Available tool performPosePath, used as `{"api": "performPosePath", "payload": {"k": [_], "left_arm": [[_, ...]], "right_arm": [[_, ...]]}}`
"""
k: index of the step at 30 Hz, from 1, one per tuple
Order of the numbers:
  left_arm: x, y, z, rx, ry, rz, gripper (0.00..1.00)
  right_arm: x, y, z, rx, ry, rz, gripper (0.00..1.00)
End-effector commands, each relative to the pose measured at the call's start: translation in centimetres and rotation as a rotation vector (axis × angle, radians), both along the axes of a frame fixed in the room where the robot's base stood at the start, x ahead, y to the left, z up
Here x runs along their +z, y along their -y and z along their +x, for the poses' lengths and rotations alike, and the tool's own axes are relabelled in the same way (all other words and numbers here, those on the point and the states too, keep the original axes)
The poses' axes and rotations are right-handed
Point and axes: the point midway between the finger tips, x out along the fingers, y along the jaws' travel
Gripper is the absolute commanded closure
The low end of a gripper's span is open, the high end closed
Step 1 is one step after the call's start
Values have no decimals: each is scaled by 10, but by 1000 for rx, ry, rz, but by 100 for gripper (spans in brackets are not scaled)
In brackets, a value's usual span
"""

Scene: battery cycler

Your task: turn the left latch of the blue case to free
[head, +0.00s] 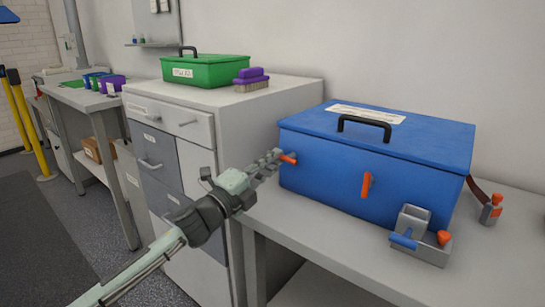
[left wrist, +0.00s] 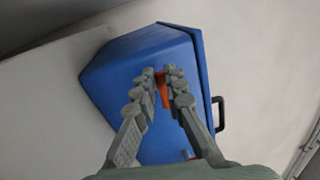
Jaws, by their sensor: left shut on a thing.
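The blue case (head: 325,180) stands closed on the grey bench, with a black handle (head: 365,124) on its lid. Its left latch (head: 289,158) is orange and lies sideways, near level, in the head view. The other orange latch (head: 366,186) on the front stands upright. My left gripper (head: 274,160) reaches the left latch and is shut on it. In the left wrist view the latch (left wrist: 161,88) shows between the fingertips (left wrist: 162,76), against the blue case front (left wrist: 120,85). The fingers hide part of the latch. My right gripper is not in view.
A grey block with blue and orange parts (head: 425,250) stands before the case's right end. A small orange-topped piece (head: 491,208) is at its right side. The front left bench top is clear.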

Motion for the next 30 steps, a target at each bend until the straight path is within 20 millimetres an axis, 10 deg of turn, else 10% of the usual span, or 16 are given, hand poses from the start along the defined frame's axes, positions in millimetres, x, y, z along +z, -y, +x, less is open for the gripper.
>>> {"api": "performPosePath", "payload": {"k": [23, 30], "left_arm": [[-3, 1, 0, 1, -63, -84, 100], [-3, 1, 0, 0, -62, -84, 68]], "right_arm": [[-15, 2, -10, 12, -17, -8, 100], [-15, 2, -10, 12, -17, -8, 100]]}}
